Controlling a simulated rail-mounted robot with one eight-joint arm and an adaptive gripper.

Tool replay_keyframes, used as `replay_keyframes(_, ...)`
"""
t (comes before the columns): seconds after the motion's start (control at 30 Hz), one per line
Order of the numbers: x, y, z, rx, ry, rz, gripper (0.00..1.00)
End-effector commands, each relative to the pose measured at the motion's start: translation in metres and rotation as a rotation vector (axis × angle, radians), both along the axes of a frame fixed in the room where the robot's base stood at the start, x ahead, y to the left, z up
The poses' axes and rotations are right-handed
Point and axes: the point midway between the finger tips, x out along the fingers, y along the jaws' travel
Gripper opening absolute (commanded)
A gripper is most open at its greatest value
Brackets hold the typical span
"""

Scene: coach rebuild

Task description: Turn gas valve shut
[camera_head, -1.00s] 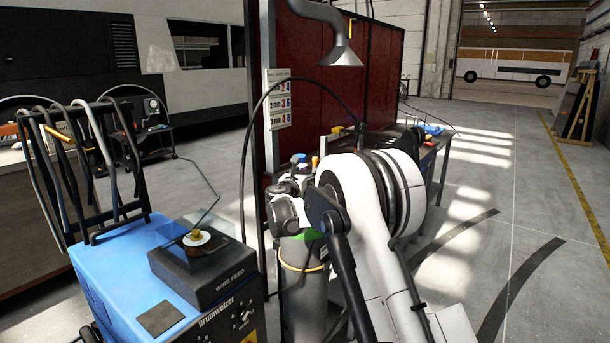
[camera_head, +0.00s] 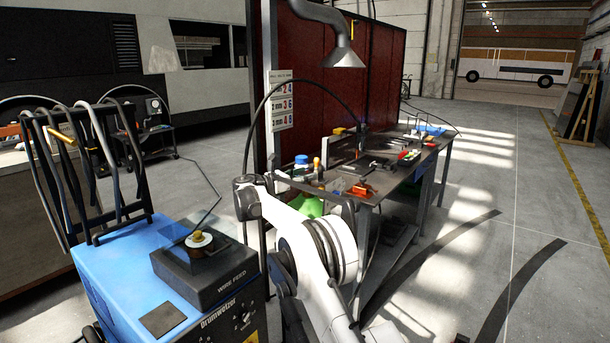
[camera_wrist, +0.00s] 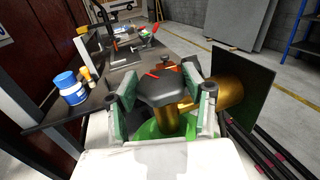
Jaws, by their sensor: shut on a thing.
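The gas valve's black knob (camera_wrist: 160,87), with red marks on top, sits on a brass valve body (camera_wrist: 168,120). The brass part reaches right toward a wide brass cylinder shape (camera_wrist: 222,91). Below is the green top of the gas cylinder (camera_wrist: 150,131), which also shows in the head view (camera_head: 308,205), mostly behind my arm. In the wrist view my gripper (camera_wrist: 162,90) has one finger on each side of the knob and is shut on it. In the head view my arm blocks much of the valve, and the fingers cannot be made out.
A workbench (camera_head: 385,180) with tools, a blue-and-white tub (camera_wrist: 69,88) and small bottles stands just beyond the cylinder. The blue welder (camera_head: 130,285) with its wire feed box is at left. A dark red screen (camera_head: 350,75) stands behind. Open floor lies right.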

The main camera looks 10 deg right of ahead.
Motion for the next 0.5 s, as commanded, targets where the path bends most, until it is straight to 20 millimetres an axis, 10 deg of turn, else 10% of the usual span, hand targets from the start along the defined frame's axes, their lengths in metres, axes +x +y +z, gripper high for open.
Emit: replay_keyframes(0.5,0.0001,-0.0003,-0.0002,0.000,0.000,-0.035,0.19)
